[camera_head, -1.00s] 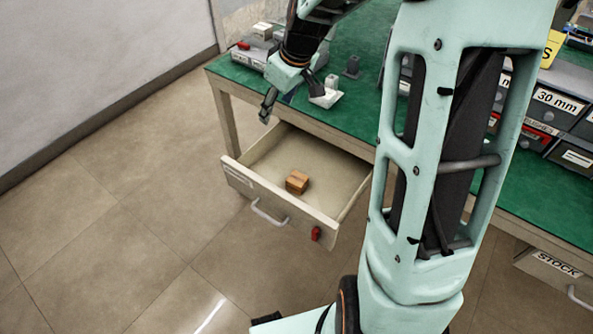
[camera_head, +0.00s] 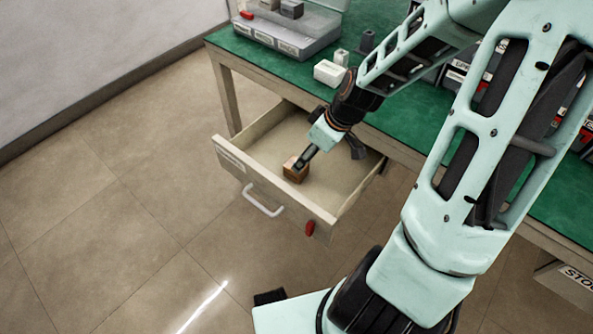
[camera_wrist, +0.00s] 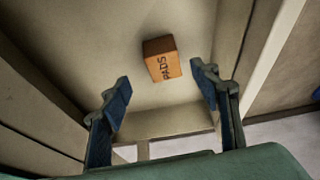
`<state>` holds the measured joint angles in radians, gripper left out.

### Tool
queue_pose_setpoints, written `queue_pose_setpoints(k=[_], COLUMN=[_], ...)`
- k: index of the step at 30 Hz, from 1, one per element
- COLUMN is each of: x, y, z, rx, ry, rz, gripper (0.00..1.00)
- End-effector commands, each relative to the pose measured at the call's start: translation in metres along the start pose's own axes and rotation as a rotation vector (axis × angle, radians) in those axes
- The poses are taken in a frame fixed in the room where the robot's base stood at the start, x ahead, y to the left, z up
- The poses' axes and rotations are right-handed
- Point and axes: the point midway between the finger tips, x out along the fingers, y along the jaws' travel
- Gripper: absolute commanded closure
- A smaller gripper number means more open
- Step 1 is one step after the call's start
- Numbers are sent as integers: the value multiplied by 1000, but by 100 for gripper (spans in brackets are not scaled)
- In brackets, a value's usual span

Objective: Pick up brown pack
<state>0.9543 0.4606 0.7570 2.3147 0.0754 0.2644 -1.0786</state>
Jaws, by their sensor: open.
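The brown pack (camera_head: 295,170) is a small brown box on the floor of the open drawer, near its front panel. In the wrist view the brown pack (camera_wrist: 162,59) shows dark lettering that seems to read "PADS". My gripper (camera_head: 330,158) is over the drawer, with one finger overlapping the pack in the head view. In the wrist view my gripper (camera_wrist: 162,88) has its fingers spread wide, and the pack lies beyond the fingertips, between their lines. Nothing is between the fingers. I cannot tell the exact height of the fingertips above the pack.
The drawer (camera_head: 262,188) is pulled out under the green-topped bench (camera_head: 285,68), its walls around my gripper. A grey case (camera_head: 285,35) and a white block (camera_head: 329,73) stand on the bench. A red tag (camera_head: 310,228) is on the drawer front. The drawer floor is otherwise bare.

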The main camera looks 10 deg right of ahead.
Motion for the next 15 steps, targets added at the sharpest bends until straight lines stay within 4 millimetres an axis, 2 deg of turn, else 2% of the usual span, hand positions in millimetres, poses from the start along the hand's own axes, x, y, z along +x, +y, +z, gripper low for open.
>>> queue_pose_setpoints(k=[1, 3, 11, 15], x=[12, 20, 36, 55], y=[-1, 0, -1, -4], z=[1, 1, 0, -1], rx=[-2, -1, -1, -1], ry=[0, 0, 0, -1], rz=[-3, -1, 0, -1], gripper=[44, 44, 44, 44])
